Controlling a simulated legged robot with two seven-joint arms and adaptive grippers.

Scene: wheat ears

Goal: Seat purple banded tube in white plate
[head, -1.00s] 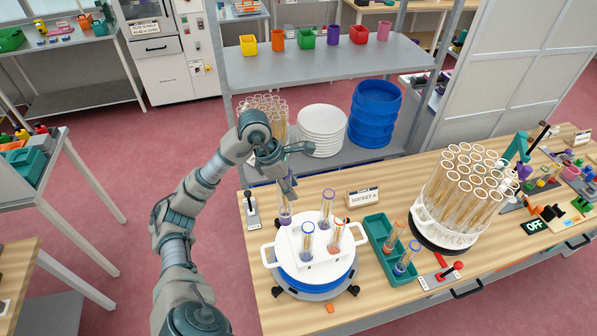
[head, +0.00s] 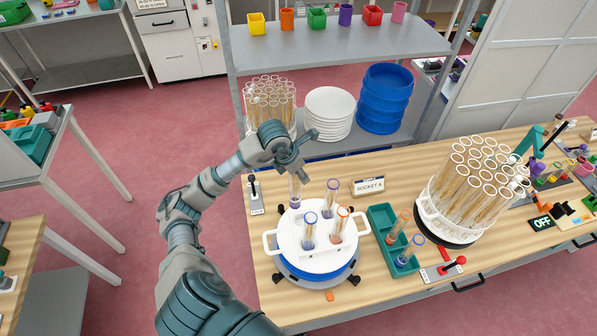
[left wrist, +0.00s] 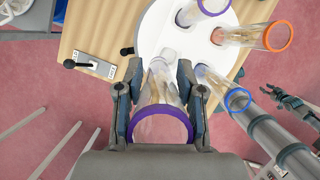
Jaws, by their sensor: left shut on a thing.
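The purple banded tube (left wrist: 160,120) is held between the fingers of my left gripper (left wrist: 157,92), band towards the wrist camera. In the head view the tube (head: 295,192) hangs below my left gripper (head: 293,174), at the far-left edge of the white plate (head: 290,246). Its lower end overlaps the plate in the wrist view; contact cannot be told. The plate holds an orange banded tube (head: 338,224), a blue banded tube (head: 309,229) and another blue-purple banded tube (head: 332,200).
A green tray (head: 381,222) with two tubes stands right of the plate. A large white rack (head: 428,222) full of tubes is further right. A lever (head: 254,192) and the SOCKET A sign (head: 368,186) are nearby. A shelf (head: 340,40) stands behind.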

